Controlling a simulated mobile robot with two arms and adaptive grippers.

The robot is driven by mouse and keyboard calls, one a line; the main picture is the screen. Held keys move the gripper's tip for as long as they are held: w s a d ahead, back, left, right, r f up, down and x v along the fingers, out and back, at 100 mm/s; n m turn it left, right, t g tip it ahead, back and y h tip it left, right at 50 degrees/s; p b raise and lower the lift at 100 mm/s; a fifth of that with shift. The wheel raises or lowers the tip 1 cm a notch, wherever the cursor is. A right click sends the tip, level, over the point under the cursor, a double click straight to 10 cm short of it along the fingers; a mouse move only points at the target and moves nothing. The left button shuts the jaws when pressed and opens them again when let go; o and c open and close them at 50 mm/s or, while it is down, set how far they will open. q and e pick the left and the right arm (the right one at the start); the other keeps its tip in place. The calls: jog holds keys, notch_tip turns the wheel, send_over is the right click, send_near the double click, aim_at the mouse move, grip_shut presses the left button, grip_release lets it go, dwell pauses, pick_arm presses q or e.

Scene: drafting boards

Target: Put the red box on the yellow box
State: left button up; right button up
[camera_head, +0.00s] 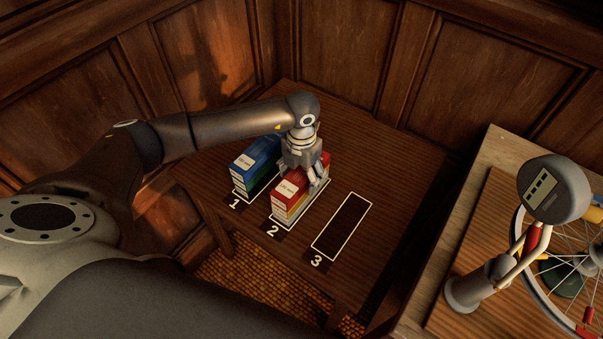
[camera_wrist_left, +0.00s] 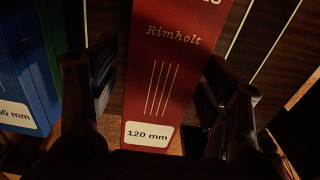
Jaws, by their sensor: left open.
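The red box (camera_head: 282,199) lies on top of the stack in the outline marked 2. It reads "Rimholt" and "120 mm" in the left wrist view (camera_wrist_left: 170,70). The yellow box (camera_head: 292,208) shows as a band directly under it, with a white layer below. My left gripper (camera_head: 308,174) is open over this stack, partly covering the red box's far end. In the left wrist view its fingers (camera_wrist_left: 155,88) stand on either side of the red box, with a gap visible at each side. My right gripper does not show.
A blue box (camera_head: 252,151) sits on a green one (camera_head: 262,180) in outline 1, close beside the left finger. Outline 3 (camera_head: 342,227) is empty. A side bench (camera_head: 480,185) at right holds a gauge stand (camera_head: 470,292) and a spoked wheel (camera_head: 570,265).

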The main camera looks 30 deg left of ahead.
aim_at(301, 173)
pick_arm(q)
notch_tip(301, 173, up, 12)
jog(key=b, duration=0.2)
jog(key=shift+r, duration=0.15)
dwell(0.5)
